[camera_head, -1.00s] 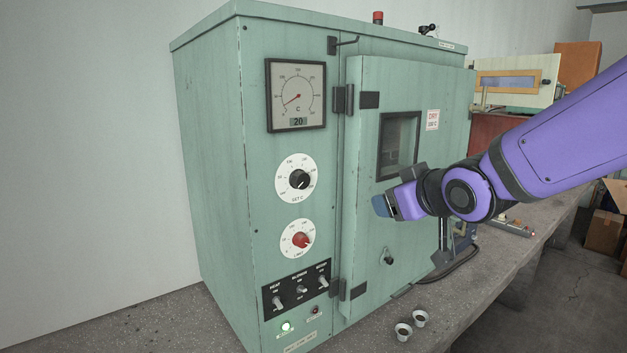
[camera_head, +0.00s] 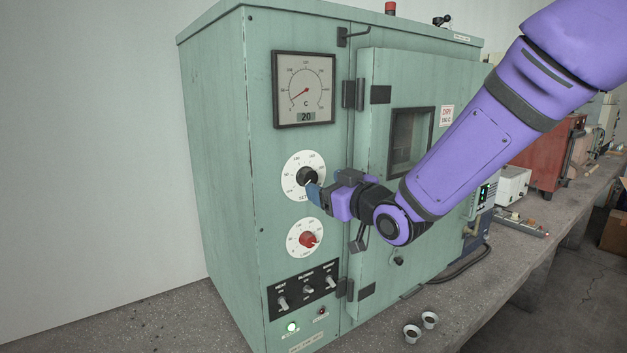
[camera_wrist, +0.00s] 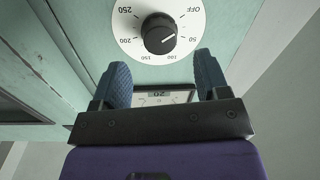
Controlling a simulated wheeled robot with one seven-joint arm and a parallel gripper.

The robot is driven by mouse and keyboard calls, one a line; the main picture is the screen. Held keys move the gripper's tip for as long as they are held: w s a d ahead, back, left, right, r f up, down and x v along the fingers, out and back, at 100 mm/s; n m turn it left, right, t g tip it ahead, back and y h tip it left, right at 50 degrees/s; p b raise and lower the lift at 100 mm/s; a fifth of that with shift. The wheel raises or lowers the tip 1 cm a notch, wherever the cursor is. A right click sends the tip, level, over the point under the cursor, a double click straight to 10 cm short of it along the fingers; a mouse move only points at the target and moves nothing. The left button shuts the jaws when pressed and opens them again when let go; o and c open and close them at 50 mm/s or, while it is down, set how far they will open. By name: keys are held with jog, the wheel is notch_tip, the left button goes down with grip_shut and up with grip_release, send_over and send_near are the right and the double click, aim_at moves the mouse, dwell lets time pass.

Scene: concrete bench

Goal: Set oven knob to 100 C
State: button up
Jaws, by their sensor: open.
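The green oven's upper knob (camera_head: 306,176) is black on a round white dial (camera_head: 290,186), below the gauge. In the wrist view the knob (camera_wrist: 159,34) appears upside down, with dial marks from OFF to 250. Its white line points between OFF and 50, though the exact reading is unclear. My gripper (camera_head: 314,194) is just in front of the dial, at its lower right. In the wrist view its blue fingers (camera_wrist: 163,72) are open and empty. The knob lies beyond the fingertips, centred between them; I see no contact.
A red lower knob (camera_head: 308,240) and a black switch panel (camera_head: 303,290) sit below. The gauge (camera_head: 304,90) above reads 20. The oven door (camera_head: 375,130) is shut beside the controls. Two small cups (camera_head: 421,326) stand on the concrete bench (camera_head: 480,300) in front.

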aim_at(311, 179)
jog(key=shift+x, duration=2.65)
jog(key=shift+c, duration=0.4)
jog(key=c, duration=0.8)
jog(key=shift+c, duration=0.2)
